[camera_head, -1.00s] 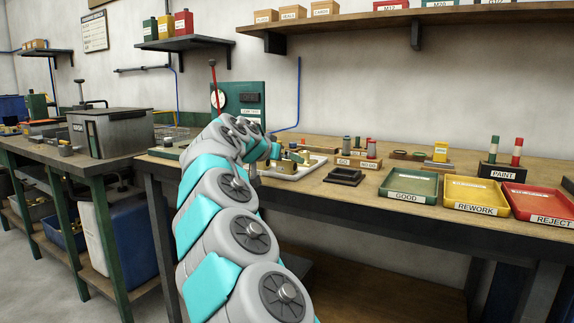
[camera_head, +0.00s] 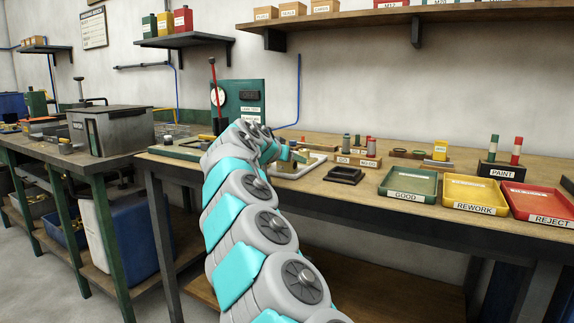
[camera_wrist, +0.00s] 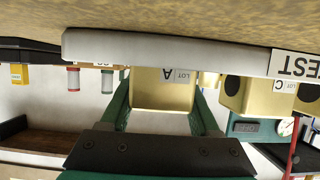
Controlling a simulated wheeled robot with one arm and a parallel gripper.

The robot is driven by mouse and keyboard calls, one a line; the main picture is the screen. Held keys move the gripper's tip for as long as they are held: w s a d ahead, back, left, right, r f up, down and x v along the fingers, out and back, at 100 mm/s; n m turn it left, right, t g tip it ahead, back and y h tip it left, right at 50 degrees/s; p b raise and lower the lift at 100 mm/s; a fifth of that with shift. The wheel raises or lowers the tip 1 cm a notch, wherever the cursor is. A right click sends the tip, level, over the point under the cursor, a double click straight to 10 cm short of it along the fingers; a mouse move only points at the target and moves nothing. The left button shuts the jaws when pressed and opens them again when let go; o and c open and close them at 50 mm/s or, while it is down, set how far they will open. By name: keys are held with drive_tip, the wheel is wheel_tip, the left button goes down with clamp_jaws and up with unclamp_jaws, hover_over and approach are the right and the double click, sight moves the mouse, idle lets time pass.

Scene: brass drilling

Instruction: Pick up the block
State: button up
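In the wrist view, which is upside down, a yellow brass-coloured block marked LOT A (camera_wrist: 163,92) lies between the two green fingers of my gripper (camera_wrist: 163,100). The fingers are apart, one on each side of the block; whether they touch it is not clear. The block is at the rim of the white tray (camera_wrist: 170,48), which partly hides it. A second block, marked LOT C (camera_wrist: 245,97), is beside it. In the head view my gripper (camera_head: 298,156) is over the white tray, and the block between the fingers cannot be made out.
In the head view a small dark tray (camera_head: 344,175) sits right of the white tray. The GOOD (camera_head: 408,198), REWORK (camera_head: 474,209) and REJECT (camera_head: 548,219) trays line the front right. A gauge panel (camera_head: 238,101) stands behind my arm.

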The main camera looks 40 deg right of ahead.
clamp_jaws()
drive_tip(key=shift+r, duration=0.1)
idle(0.7)
